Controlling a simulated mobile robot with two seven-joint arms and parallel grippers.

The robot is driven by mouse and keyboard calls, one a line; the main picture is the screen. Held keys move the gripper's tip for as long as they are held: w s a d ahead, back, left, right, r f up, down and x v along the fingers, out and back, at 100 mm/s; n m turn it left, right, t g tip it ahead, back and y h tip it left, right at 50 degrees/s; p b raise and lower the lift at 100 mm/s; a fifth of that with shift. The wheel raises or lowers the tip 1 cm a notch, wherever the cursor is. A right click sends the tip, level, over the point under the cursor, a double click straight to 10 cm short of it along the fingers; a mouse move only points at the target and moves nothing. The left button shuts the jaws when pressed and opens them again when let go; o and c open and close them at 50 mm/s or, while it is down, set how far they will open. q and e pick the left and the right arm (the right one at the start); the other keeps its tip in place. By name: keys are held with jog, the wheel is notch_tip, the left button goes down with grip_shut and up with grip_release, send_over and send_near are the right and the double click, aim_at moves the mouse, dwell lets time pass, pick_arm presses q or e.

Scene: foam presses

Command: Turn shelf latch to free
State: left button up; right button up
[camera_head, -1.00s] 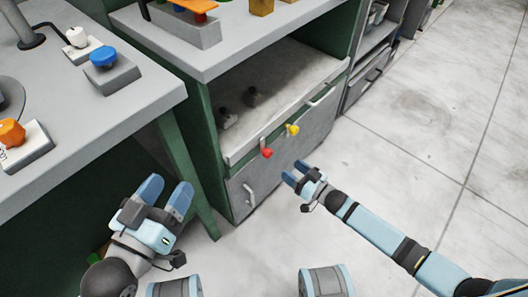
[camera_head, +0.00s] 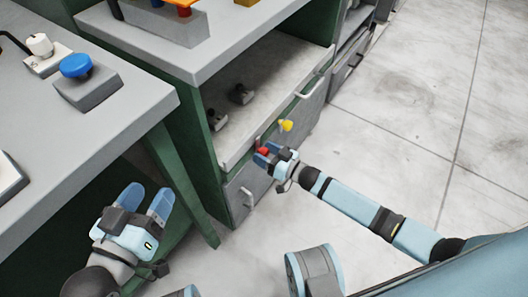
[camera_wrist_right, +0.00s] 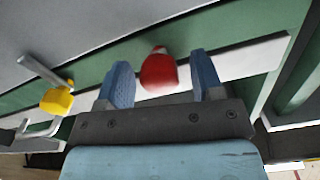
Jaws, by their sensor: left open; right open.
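The shelf latch shows as a red knob (camera_head: 263,151) on the front edge of the pull-out shelf (camera_head: 232,153), with a yellow knob (camera_head: 286,125) to its right. My right gripper (camera_head: 267,155) is open at the red knob. In the right wrist view the red knob (camera_wrist_right: 158,72) sits between the two blue fingers of the right gripper (camera_wrist_right: 163,85), with gaps on both sides. The yellow knob (camera_wrist_right: 57,101) is on a grey lever, outside the fingers to the left. My left gripper (camera_head: 146,198) is open and empty, apart from the shelf.
A workbench (camera_head: 70,130) with a blue button box (camera_head: 88,88) stands at the left. A drawer handle (camera_head: 247,197) sits below the shelf, and a shelf handle (camera_head: 309,88) is further right. The floor (camera_head: 405,120) at the right is clear.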

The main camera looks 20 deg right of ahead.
jog(key=c, duration=0.9)
